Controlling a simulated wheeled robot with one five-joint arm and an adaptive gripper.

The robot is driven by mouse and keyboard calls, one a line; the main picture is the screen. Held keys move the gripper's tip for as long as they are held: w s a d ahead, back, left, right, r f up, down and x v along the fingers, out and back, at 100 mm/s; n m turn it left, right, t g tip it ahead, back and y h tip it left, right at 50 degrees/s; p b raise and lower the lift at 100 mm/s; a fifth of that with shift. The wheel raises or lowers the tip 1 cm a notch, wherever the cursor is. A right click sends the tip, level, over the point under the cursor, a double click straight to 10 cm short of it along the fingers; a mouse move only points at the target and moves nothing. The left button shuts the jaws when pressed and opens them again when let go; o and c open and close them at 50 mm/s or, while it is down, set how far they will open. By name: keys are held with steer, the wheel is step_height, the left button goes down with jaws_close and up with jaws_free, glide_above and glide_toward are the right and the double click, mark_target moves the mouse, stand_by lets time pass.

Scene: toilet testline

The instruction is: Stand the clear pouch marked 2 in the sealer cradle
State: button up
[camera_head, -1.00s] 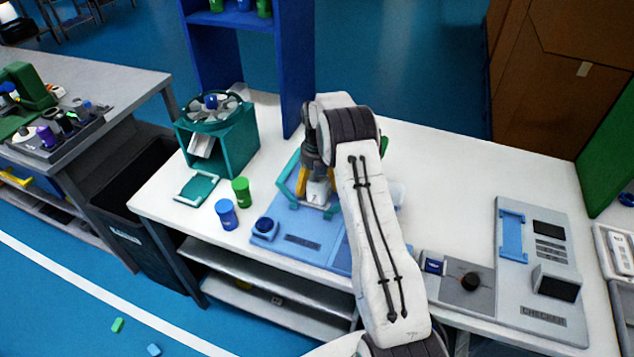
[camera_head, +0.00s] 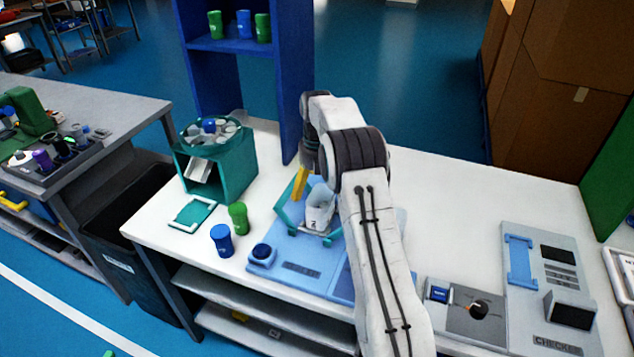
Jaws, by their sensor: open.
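The clear pouch marked 2 (camera_head: 319,208) stands upright on the blue sealer base (camera_head: 290,262), at the teal cradle (camera_head: 286,214). A dark mark shows on its front. My gripper (camera_head: 302,184) is open just above and behind the pouch, with one yellow finger visible to the left of it. The other finger is hidden by my arm or the pouch. The pouch appears free of the visible finger. My arm hides the right side of the sealer.
A blue cup (camera_head: 221,240) and a green cup (camera_head: 238,218) stand left of the sealer. A teal dispenser (camera_head: 232,168) and a blue shelf tower (camera_head: 288,80) stand behind. A checker (camera_head: 530,300) sits at the right. The white table is clear at back right.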

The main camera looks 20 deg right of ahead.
mark_target(317, 202)
step_height(317, 202, up, 4)
steer(key=shift+s+r, duration=0.1)
steer(key=shift+r, duration=0.15)
steer(key=s+a+r+m+t, duration=0.1)
steer(key=s+a+r+m, duration=0.3)
steer(key=s+r+m, duration=0.3)
steer(key=s+a+r+m+t, duration=0.1)
steer(key=s+a+r+m, duration=0.4)
steer(key=s, duration=0.3)
steer(key=s+a+f+m, duration=0.1)
steer(key=s+f+m, duration=0.1)
steer(key=s+m, duration=0.5)
steer(key=s+a+f+m+t, duration=0.1)
steer(key=s+a+f+m, duration=0.1)
steer(key=s+m, duration=0.6)
steer(key=s+f, duration=0.1)
steer(key=s, duration=0.4)
steer(key=shift+s+t, duration=0.3)
steer(key=shift+s, duration=0.1)
